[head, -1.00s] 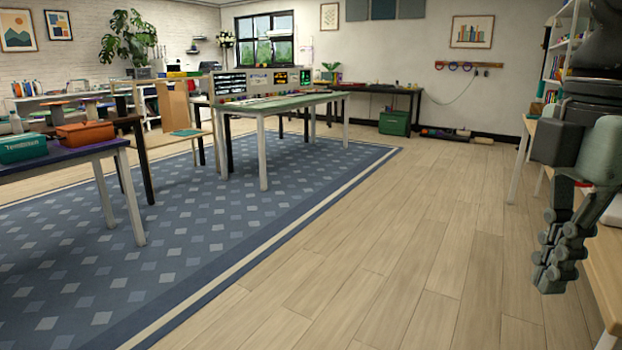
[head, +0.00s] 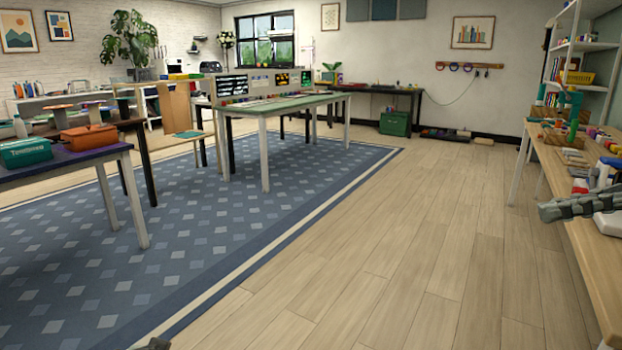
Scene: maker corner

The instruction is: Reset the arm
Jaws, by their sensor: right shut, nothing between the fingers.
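My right gripper (head: 548,211) shows at the right edge in the head view. It is shut and empty, its fingers pointing left in front of the wooden workbench (head: 597,262). Most of my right arm is out of the picture. A small dark tip at the bottom edge appears to be my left gripper (head: 155,344); the rest of it is cut off, so its jaws cannot be judged.
The workbench at right carries tools and small parts below a white shelf (head: 597,47). At left, a table (head: 112,155) holds a teal toolbox (head: 25,152) and an orange one (head: 89,138). A green-topped table (head: 283,104) stands mid-room. The wooden floor (head: 400,240) is clear.

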